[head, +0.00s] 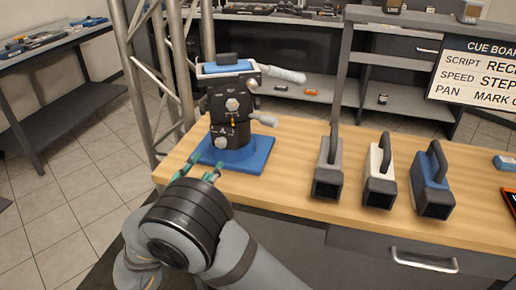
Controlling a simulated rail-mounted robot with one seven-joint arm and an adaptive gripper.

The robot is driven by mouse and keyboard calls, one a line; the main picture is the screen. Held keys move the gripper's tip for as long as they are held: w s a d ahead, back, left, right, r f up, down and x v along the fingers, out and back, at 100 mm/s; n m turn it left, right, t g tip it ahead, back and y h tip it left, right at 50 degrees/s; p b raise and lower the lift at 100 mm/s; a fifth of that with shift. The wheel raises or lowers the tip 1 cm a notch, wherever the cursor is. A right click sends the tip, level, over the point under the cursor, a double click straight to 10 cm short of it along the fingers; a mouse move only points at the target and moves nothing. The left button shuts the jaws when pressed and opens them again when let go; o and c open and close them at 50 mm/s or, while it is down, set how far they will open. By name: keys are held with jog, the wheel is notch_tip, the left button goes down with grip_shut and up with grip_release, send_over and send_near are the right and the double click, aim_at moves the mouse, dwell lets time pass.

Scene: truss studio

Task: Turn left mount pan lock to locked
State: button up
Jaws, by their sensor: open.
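The left mount (226,104) is a black camera head with a blue top plate. It stands upright on a blue base plate (258,152) at the left end of the wooden table. Its front has a round grey knob (232,104) in the middle and another round grey knob (222,143) low down. A pale lever (264,119) sticks out to the right. Which control is the pan lock, and how it is set, I cannot tell. My gripper (206,163) is open, its green-tipped fingers near the base plate's front edge, below the lower knob; contact is unclear.
Three handled blocks stand to the right on the wooden table (300,133): grey (328,180), white (379,188) and blue (431,195). A metal truss (168,90) rises behind the mount's left side. A cue board (478,70) hangs at right. Tabletop between mount and grey block is clear.

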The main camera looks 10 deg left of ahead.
aim_at(220, 145)
jog(key=w, duration=1)
jog(key=shift+d+b, duration=0.3)
jog(key=shift+d, duration=0.05)
jog(key=shift+c, duration=1.2)
jog(key=shift+f, duration=0.1)
jog(key=c, duration=0.8)
grip_shut()
